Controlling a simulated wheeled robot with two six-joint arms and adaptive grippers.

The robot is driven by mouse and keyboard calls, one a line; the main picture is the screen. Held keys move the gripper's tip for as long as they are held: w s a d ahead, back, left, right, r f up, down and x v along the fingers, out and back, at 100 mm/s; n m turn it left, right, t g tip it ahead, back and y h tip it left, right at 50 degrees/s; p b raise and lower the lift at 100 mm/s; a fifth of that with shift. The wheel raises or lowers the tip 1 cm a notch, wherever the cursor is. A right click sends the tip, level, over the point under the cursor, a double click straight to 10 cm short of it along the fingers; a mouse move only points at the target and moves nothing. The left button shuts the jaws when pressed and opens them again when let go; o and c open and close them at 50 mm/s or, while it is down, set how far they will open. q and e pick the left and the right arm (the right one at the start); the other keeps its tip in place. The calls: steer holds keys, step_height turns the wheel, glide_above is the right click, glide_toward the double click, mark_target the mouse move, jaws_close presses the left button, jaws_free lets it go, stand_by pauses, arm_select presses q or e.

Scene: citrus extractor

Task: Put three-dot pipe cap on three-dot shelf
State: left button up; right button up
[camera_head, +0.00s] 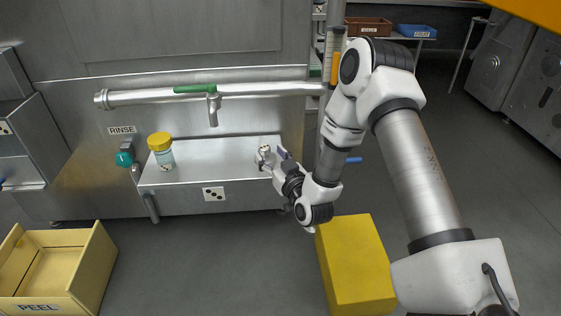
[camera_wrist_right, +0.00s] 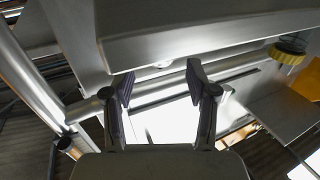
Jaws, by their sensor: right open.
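The three-dot shelf (camera_head: 225,173) is a steel ledge on the wall, with a label of three dots (camera_head: 213,194) on its front. A small pale round piece with dark marks (camera_head: 264,149), which looks like the pipe cap, is at the shelf's right end. Its dots are too small to count. My right gripper (camera_head: 266,160) is open beside this piece; I cannot tell if they touch. In the right wrist view, the fingers (camera_wrist_right: 160,80) are spread apart with nothing clearly held between them. My left gripper is not in view.
A jar with a yellow lid (camera_head: 160,148) stands on the shelf's left part. A pipe with a green-handled tap (camera_head: 200,92) runs above. A yellow block (camera_head: 355,265) stands below my right arm. A PEEL crate (camera_head: 88,270) is at lower left. The floor between is clear.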

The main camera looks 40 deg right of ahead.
steer(key=s+a+p, duration=0.1)
steer(key=s+p, duration=0.1)
steer(key=s, duration=0.5)
steer(key=s+a+f+n+g+y, duration=0.1)
steer(key=s+a+f+g+y, duration=0.1)
steer(key=s+a+f+g, duration=0.45)
steer(key=s+a+f+n+g+y, duration=0.1)
steer(key=s+a+f+g, duration=0.2)
steer(key=f, duration=0.7)
steer(key=s+a+f+g, duration=0.1)
steer(key=s+f+g, duration=0.2)
steer(key=s, duration=0.6)
steer(key=s+a+f+g, duration=0.2)
steer(key=s+f+g, duration=0.2)
steer(key=s, duration=0.4)
steer(key=shift+s+a+m+g, duration=0.15)
steer(key=shift+s+m+g, duration=0.2)
steer(key=shift+g, duration=0.4)
